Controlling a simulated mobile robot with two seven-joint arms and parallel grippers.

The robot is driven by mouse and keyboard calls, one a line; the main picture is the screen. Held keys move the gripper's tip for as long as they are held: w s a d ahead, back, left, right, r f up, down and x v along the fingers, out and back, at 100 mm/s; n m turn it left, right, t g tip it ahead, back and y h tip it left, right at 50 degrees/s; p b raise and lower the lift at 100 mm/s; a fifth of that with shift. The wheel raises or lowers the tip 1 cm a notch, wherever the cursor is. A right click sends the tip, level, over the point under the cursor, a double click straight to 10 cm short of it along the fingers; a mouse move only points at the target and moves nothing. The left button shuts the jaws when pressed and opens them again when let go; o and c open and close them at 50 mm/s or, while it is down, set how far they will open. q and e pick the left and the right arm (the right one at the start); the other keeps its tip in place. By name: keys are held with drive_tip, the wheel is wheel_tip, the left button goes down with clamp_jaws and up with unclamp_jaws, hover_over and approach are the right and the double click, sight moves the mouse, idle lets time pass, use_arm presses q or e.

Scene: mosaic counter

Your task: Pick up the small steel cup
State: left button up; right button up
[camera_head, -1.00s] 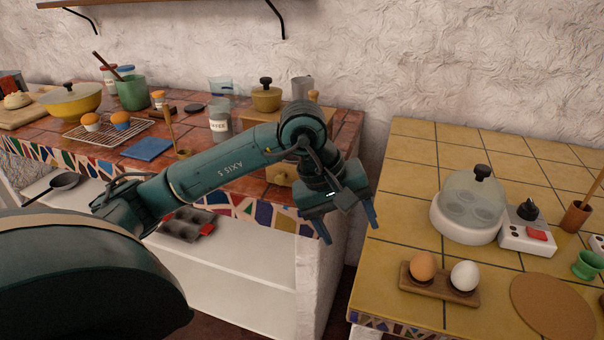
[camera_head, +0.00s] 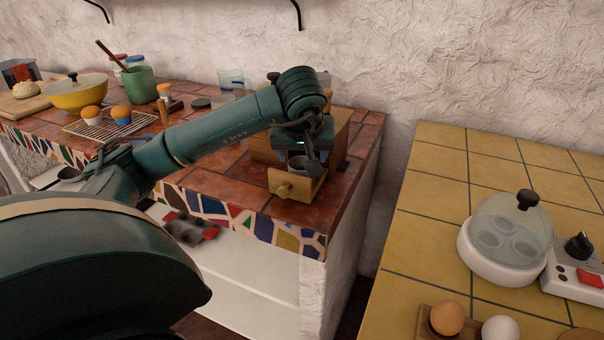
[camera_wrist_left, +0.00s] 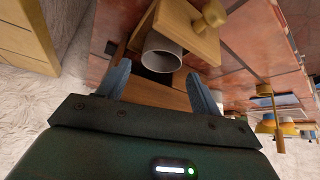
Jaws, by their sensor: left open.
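The small steel cup (camera_wrist_left: 163,58) is a grey open-topped cylinder in the left wrist view. It sits in the pulled-out drawer (camera_wrist_left: 180,28) of a wooden box, just behind the knobbed drawer front. My left gripper (camera_wrist_left: 158,78) is open, its blue fingertips either side of the near part of the cup. I see no grip on it. In the head view my left gripper (camera_head: 297,166) is over the drawer (camera_head: 297,187) and largely hides the cup.
The tiled mosaic counter (camera_head: 225,182) ends in front of the drawer. A separate yellow-tiled counter (camera_head: 425,235) holds an egg cooker (camera_head: 500,246), across a gap.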

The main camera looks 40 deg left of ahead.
sight(301, 166)
use_arm(q)
drive_tip(key=shift+s+x, duration=0.15)
drive_tip(key=shift+x, duration=1.35)
drive_tip(key=shift+s+x, duration=0.15)
drive_tip(key=shift+x, duration=1.35)
drive_tip(key=shift+f, duration=0.15)
drive_tip(key=shift+c, duration=0.4)
drive_tip(key=c, duration=0.7)
